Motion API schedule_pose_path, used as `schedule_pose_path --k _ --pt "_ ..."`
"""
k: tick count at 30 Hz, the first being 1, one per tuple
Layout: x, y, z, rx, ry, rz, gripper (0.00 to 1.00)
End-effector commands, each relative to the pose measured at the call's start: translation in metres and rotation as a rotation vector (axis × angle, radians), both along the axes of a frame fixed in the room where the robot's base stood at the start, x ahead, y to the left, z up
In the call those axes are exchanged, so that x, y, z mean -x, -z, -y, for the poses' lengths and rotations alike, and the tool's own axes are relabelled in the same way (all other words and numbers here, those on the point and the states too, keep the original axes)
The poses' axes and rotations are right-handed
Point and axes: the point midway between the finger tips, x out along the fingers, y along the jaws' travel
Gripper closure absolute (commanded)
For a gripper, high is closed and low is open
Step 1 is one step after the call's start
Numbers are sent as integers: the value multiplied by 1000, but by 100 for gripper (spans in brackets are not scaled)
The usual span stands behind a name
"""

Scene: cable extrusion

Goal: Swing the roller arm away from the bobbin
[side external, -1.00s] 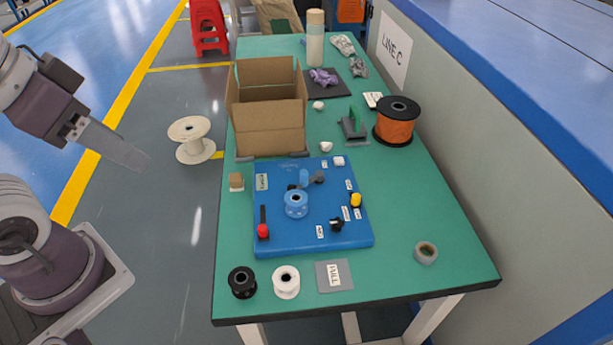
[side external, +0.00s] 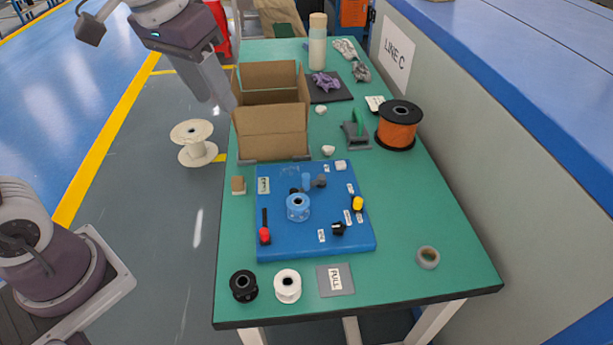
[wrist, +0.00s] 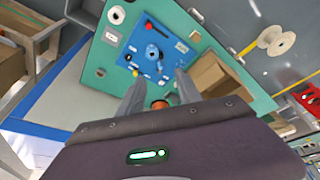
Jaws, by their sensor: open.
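The blue panel (side external: 345,243) lies on the green table and also shows in the wrist view (wrist: 138,38). A light-blue bobbin (side external: 298,208) stands upright near its middle; in the wrist view it is small (wrist: 152,51).
An open cardboard box (side external: 272,140) stands behind the panel. A red knob (side external: 265,235), black knob (side external: 338,228) and yellow knob (side external: 358,203) rise from the panel. An orange spool (side external: 397,128) stands right. Black (side external: 243,286) and white (side external: 288,286) spools stand in front.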

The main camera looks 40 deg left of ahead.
Motion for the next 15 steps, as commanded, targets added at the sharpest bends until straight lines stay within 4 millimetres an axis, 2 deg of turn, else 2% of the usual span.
schedule_pose_path --k 1,3,5,7,9,12,15 --pt "-35 16 2 4 -11 -49 59" --pt "-82 45 4 8 -31 -106 59" --pt "-118 79 7 10 -47 -154 59" --pt "-153 123 9 11 -65 -205 59" --pt "-176 167 12 10 -82 -248 59" --pt "-195 216 14 9 -97 -290 59" --pt "-201 242 15 8 -107 -310 59"
